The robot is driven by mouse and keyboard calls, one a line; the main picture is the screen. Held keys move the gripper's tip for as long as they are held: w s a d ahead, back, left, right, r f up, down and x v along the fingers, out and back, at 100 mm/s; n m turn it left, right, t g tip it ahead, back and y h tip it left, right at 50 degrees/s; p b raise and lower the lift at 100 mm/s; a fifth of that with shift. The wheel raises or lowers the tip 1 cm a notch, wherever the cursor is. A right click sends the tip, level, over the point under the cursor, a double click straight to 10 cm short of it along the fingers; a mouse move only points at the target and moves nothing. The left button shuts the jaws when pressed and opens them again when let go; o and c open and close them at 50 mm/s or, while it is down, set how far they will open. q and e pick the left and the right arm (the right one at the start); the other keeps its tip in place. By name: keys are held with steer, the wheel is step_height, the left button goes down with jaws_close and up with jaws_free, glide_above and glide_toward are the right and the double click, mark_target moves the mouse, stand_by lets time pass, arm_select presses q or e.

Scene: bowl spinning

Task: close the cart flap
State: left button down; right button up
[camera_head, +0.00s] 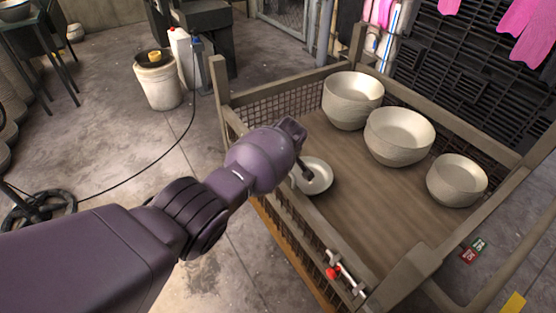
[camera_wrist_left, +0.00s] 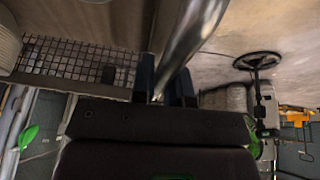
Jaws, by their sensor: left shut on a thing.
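The cart (camera_head: 408,267) has a wooden floor, grey-brown rails and mesh sides. I cannot make out clearly which panel is its flap; a latch-like fitting with a red knob (camera_head: 333,273) sits on the near side. My left gripper (camera_head: 307,174) reaches over the near side from the left, pointing down. In the left wrist view its fingers (camera_wrist_left: 165,84) are closed on a smooth grey bar-like piece (camera_wrist_left: 190,32). What that piece belongs to is unclear. In the head view, the fingertips overlap a small pale bowl (camera_head: 323,178); contact is unclear. My right gripper is not in view.
Three pale bowls stand on the cart floor: a left one (camera_head: 352,100), a middle one (camera_head: 400,135) and a right one (camera_head: 457,181). A bucket (camera_head: 160,84) and a black wheel (camera_head: 38,212) are on the concrete floor at left. A cable crosses that floor.

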arm_select(q)
steer(key=c, duration=1.1)
jaws_free()
steer(key=shift+w+d, duration=0.15)
steer(key=shift+w, duration=0.05)
steer(key=shift+c, duration=0.2)
steer(key=shift+s+r, duration=0.1)
steer(key=shift+r, duration=0.25)
steer(key=p+v, duration=0.4)
steer(key=v, duration=0.4)
steer(key=shift+r, duration=0.45)
steer(key=shift+s+d+r+p, duration=0.15)
steer(key=shift+s+r+p, duration=0.2)
steer(key=shift+r+p, duration=0.15)
steer(key=shift+s, duration=0.1)
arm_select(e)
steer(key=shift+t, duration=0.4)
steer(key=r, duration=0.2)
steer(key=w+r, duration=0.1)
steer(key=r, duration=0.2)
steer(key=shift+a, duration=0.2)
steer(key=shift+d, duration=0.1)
